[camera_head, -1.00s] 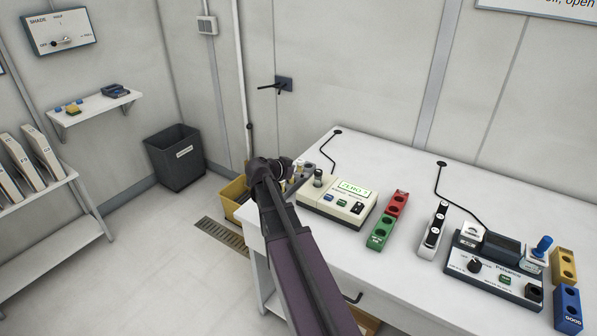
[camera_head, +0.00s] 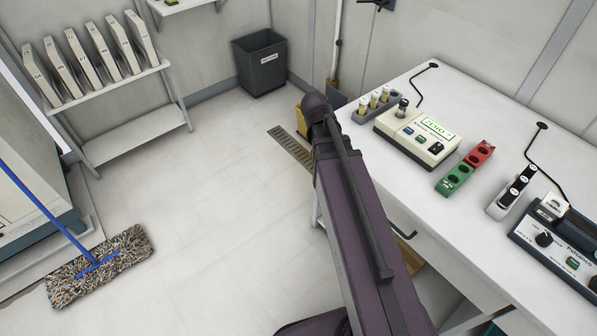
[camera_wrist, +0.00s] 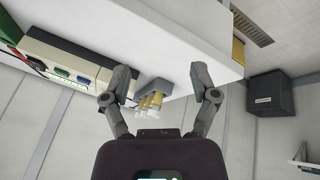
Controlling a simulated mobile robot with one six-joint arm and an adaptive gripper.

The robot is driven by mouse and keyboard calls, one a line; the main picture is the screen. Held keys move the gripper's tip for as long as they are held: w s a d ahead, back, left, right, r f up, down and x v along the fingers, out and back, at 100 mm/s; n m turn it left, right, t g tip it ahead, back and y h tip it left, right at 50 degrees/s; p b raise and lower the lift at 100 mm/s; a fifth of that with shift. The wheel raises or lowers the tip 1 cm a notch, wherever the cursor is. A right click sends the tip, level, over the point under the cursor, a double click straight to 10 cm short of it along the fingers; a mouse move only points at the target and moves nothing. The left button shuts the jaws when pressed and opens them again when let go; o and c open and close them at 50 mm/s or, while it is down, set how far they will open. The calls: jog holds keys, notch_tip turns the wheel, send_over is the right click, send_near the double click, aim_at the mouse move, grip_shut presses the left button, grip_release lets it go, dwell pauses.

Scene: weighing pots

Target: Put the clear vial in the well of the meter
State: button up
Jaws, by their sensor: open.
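The meter (camera_head: 440,148) is a cream box on the bench with a green display reading "ZERO ?". A dark-topped cylinder stands at its back left; I cannot tell whether this is a vial in the well. A grey rack (camera_head: 387,106) left of the meter holds several white-capped vials (camera_head: 375,101), some yellowish; I cannot make out which is the clear one. In the wrist view my gripper (camera_wrist: 166,96) is open and empty. The rack's vials (camera_wrist: 152,103) show between its fingers, farther off. The meter (camera_wrist: 65,66) shows at left there.
Red and green blocks with holes (camera_head: 465,168) stand right of the meter. A white holder with black vials (camera_head: 510,192) and a blue instrument (camera_head: 560,240) are farther right. A dark bin (camera_head: 262,65) and a mop (camera_head: 100,265) are on the floor. The bench front is clear.

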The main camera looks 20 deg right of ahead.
jog(key=s+a+f+n+g+y, duration=0.1)
jog(key=s+a+n+y, duration=0.4)
jog(key=a, duration=0.9)
jog(key=s+f+n, duration=0.1)
jog(key=s+n, duration=0.1)
jog(key=shift+s, duration=0.35)
